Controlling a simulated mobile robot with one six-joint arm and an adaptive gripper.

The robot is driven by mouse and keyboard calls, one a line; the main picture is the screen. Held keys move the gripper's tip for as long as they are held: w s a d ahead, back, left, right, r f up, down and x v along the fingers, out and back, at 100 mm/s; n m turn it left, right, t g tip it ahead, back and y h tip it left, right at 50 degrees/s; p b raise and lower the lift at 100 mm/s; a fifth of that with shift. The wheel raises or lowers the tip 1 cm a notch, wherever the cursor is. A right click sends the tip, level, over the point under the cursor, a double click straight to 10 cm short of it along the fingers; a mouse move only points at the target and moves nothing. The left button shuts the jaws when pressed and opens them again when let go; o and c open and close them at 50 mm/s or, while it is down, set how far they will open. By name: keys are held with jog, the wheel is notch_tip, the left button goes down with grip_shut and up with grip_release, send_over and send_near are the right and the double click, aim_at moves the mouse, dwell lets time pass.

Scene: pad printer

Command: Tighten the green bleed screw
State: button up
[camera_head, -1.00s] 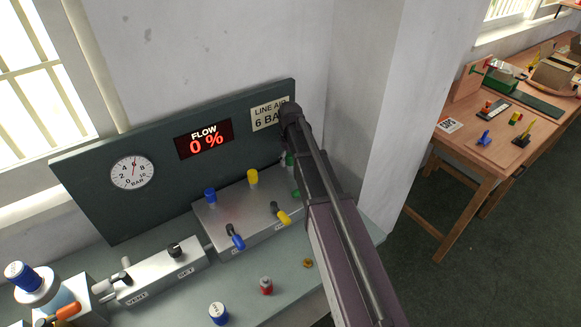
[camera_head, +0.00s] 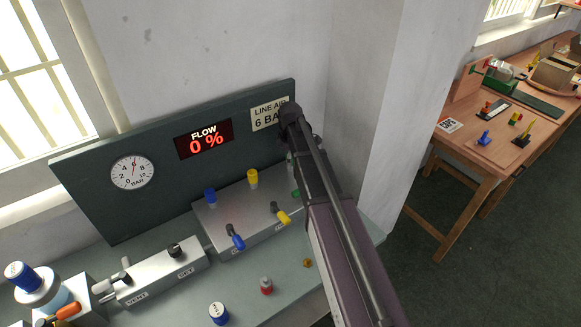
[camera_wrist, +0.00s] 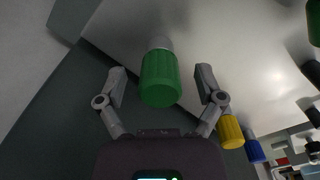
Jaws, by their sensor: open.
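The green bleed screw (camera_wrist: 160,78) is a ribbed green knob on a short metal stem, set on the silver manifold block. In the wrist view it lies between the two fingers of my gripper (camera_wrist: 160,88), which is open with a gap on either side of the knob. In the head view my arm covers most of the right end of the manifold (camera_head: 240,215), and my gripper's fingers are hidden behind the arm. A small bit of green (camera_head: 296,194) shows beside the arm, on the manifold's right part; I cannot tell which green part it is.
A yellow knob (camera_head: 252,178) and a blue knob (camera_head: 210,195) stand on the manifold, with yellow and blue levers in front. Loose red (camera_head: 266,286) and blue-white (camera_head: 218,313) items stand in front.

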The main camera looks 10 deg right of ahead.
jog(key=shift+n, duration=1)
jog(key=shift+n, duration=0.3)
jog(key=shift+m, duration=0.6)
